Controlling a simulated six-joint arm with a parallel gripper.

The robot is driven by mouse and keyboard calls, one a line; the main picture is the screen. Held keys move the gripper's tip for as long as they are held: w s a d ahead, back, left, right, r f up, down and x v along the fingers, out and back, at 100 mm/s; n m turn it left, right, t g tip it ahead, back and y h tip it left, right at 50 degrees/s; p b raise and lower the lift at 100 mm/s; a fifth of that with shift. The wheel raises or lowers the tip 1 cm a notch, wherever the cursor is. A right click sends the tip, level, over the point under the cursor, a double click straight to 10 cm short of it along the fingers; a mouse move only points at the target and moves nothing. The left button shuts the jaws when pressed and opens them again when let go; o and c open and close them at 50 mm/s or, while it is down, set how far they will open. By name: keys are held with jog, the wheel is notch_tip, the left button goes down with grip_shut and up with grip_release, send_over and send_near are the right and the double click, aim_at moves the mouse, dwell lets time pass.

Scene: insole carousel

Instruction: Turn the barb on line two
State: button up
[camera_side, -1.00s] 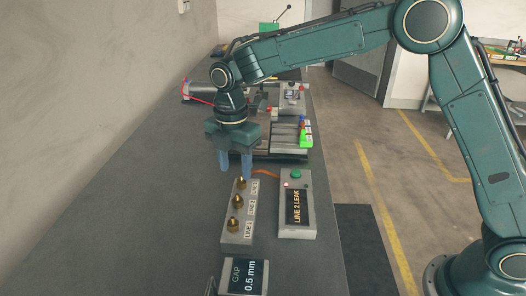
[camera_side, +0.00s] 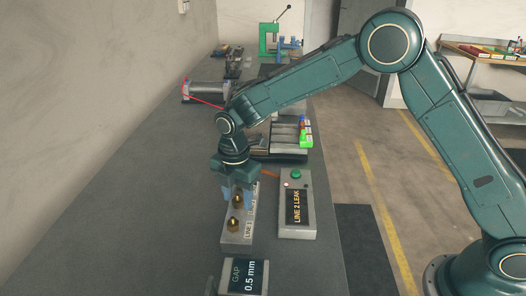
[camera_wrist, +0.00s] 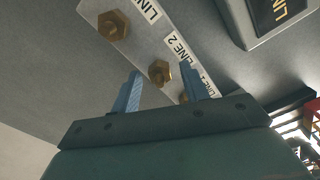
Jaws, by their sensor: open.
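The grey block (camera_side: 236,238) carries a row of three brass hex barbs with LINE labels. In the side view the near barb (camera_side: 233,224) and the middle barb (camera_side: 237,202) show; my gripper hides the far one. In the wrist view the line two barb (camera_wrist: 160,72) stands beside its LINE 2 label (camera_wrist: 175,46), framed between the finger tips. My gripper (camera_side: 238,204) is open and empty, pointing down over the far half of the block. Whether a finger touches a barb I cannot tell.
A box with a display reading LINE 2 LEAK (camera_side: 296,207) stands right of the block. A gauge reading GAP 0.5 mm (camera_side: 243,277) lies in front. A rack with red, blue and green parts (camera_side: 305,135) stands behind. The bench left of the block is clear.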

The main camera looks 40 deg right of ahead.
jog(key=shift+c, duration=0.3)
grip_shut()
